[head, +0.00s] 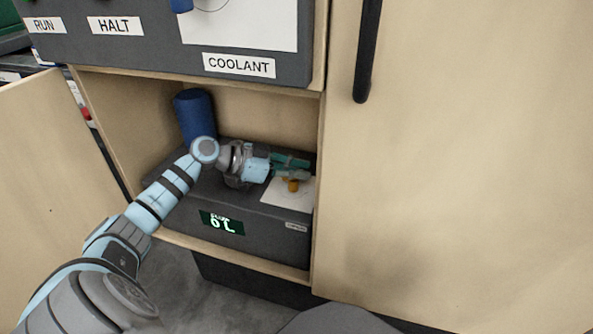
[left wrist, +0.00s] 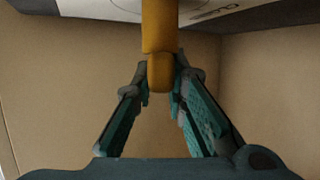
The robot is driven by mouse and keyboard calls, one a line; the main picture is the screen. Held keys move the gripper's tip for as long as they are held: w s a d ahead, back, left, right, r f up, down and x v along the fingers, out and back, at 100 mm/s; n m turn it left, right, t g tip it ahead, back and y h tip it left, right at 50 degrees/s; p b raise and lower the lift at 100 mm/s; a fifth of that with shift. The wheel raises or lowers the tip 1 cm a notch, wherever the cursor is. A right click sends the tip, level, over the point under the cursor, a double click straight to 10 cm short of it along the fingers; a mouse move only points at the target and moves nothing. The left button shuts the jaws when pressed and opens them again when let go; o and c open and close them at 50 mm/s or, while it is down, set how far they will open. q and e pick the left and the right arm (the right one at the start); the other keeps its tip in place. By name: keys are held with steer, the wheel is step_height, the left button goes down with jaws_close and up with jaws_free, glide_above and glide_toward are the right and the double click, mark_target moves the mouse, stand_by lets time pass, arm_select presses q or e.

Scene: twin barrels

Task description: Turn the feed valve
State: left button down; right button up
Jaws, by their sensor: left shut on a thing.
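The feed valve's yellow-orange handle (head: 293,185) shows as a small piece over a white plate (head: 270,199) on top of a dark grey box inside the open cabinet. My left gripper (head: 299,171) reaches into the cabinet from the left and hides part of the handle. In the left wrist view the yellow handle (left wrist: 160,35) comes down from the top, with its end between the two teal fingers. The left gripper (left wrist: 160,80) is shut on the handle. My right gripper is in neither view.
A blue cylinder (head: 195,115) stands behind my left wrist. A panel labelled COOLANT (head: 239,66) hangs above the opening. A closed door with a black handle (head: 367,50) borders it on the right.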

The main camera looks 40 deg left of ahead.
arm_select(q)
steer(key=shift+s+f, duration=0.1)
steer(key=shift+f, duration=0.1)
steer(key=c, duration=1.6)
jaws_free()
steer(key=v, duration=0.6)
steer(key=shift+s+a+r, duration=0.15)
steer(key=shift+s+a, duration=0.1)
steer(key=shift+s+a+r, duration=0.15)
steer(key=shift+a+r, duration=0.05)
steer(key=shift+r, duration=0.05)
